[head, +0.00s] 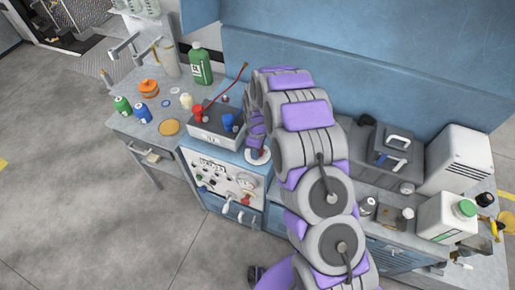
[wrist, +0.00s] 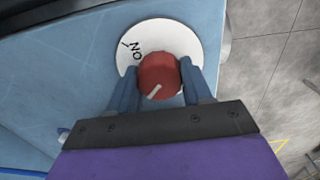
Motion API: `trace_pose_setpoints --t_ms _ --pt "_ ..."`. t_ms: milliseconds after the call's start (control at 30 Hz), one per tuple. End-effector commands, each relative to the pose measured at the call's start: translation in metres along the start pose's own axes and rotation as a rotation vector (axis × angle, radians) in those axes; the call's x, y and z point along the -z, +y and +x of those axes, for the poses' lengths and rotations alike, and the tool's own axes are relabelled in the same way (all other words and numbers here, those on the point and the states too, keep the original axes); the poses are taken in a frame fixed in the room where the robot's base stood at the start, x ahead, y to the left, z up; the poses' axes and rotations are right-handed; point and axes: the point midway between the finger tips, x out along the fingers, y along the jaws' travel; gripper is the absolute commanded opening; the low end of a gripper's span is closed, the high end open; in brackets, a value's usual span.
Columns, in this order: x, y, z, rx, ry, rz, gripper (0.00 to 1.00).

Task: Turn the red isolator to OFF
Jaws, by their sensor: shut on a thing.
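The red isolator (wrist: 158,70) is a round red knob on a white disc (wrist: 181,36), set on a blue panel. The disc carries the word ON and a tick at its upper left in the wrist view. A white line on the knob slants toward the lower left, away from the ON tick. No OFF mark shows; the lower disc is hidden. My gripper (wrist: 160,80) is shut on the knob, one blue-grey finger on each side. In the head view the white disc (head: 257,157) shows below my gripper (head: 259,148), which hides most of the knob.
A control panel (head: 222,180) with dials is left of the isolator. A grey box with red and blue fittings (head: 212,130) stands close behind it. Bottles, including a green one (head: 200,67), stand on the left bench. The floor at left is clear.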

Motion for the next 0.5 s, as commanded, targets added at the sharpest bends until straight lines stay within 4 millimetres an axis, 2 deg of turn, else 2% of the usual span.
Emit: trace_pose_setpoints --t_ms 367,400,500 --pt "0.0019 0.0023 -0.0018 -0.008 0.004 -0.009 0.19" --pt "0.0019 0.0023 -0.0018 -0.008 0.004 -0.009 0.50" --pt "0.0018 0.0020 -0.0018 -0.007 0.004 -0.008 0.60"
